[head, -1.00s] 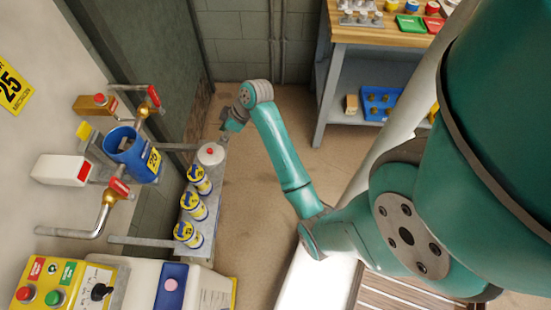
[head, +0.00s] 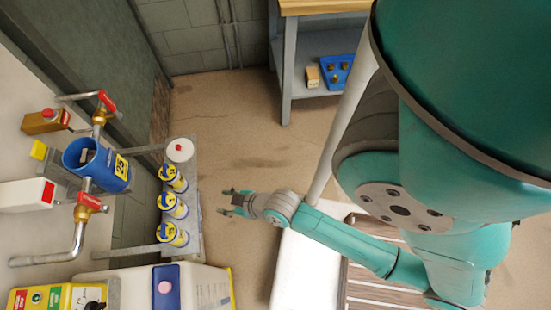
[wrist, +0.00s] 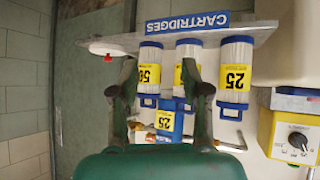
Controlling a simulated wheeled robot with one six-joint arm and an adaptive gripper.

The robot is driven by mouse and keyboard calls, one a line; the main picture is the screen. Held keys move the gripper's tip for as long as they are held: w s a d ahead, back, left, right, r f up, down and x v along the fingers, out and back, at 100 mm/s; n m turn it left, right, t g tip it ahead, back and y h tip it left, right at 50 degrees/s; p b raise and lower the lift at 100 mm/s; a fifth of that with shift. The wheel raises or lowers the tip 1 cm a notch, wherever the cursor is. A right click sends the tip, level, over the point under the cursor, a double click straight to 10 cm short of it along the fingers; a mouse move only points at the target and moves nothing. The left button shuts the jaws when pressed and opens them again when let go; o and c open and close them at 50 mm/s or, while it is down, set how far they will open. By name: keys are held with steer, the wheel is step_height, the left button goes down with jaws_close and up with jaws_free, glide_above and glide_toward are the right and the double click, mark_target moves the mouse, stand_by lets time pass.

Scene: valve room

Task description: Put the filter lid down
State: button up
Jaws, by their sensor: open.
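The filter lid (head: 180,150), a white disc with a red knob, lies on the far end of the grey shelf (head: 195,222). It also shows edge-on in the wrist view (wrist: 104,48), at the left end of the shelf. My gripper (head: 222,202) is open and empty, out to the right of the shelf and clear of the lid. In the wrist view its two fingers (wrist: 160,78) stand wide apart with nothing held between them. The blue filter housing (head: 112,170), labelled 25, is on the wall pipe with its top uncovered.
Several yellow-labelled cartridges (head: 172,206) stand in a row on the shelf beside the lid. Red-handled valves (head: 90,201) flank the housing. A control panel (head: 50,298) is at bottom left. A workbench (head: 290,60) stands at the back. The floor (head: 235,125) between is clear.

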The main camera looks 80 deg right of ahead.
steer(key=s+a+r+t, duration=0.2)
steer(key=s+a+r, duration=0.1)
steer(key=s+r, duration=0.5)
steer(key=s+a+r+t+y, duration=0.1)
steer(key=s+a+r+t, duration=0.1)
steer(key=s+r, duration=0.6)
steer(key=shift+a+r+t, duration=0.4)
steer(key=shift+a+r, duration=0.15)
steer(key=shift+r, duration=0.4)
